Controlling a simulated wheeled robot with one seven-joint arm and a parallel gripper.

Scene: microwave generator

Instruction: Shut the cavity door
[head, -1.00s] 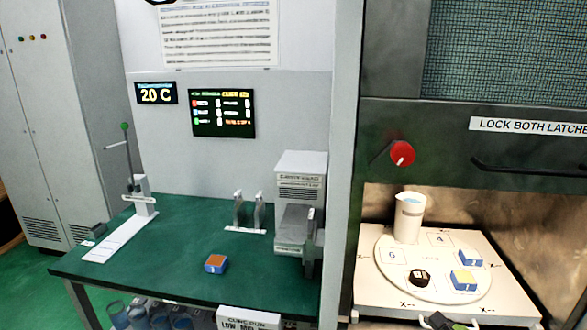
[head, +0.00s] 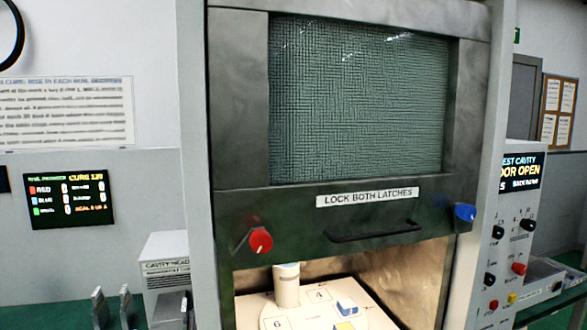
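The cavity door (head: 315,205) is a dark metal panel with a meshed window (head: 355,100), raised above the lit cavity opening. A label reading LOCK BOTH LATCHES sits over its dark bar handle (head: 373,230). A red latch knob (head: 261,241) is at its lower left and a blue latch knob (head: 465,212) at its lower right. Below the door's lower edge the cavity (head: 405,280) is open. My gripper is not in view.
Inside the cavity stand a white beaker (head: 287,285) and blue-and-yellow blocks (head: 346,307) on a numbered turntable. At right, a control panel (head: 510,240) reads DOOR OPEN. At left, a readout (head: 69,201) hangs above the cavity head unit (head: 165,265).

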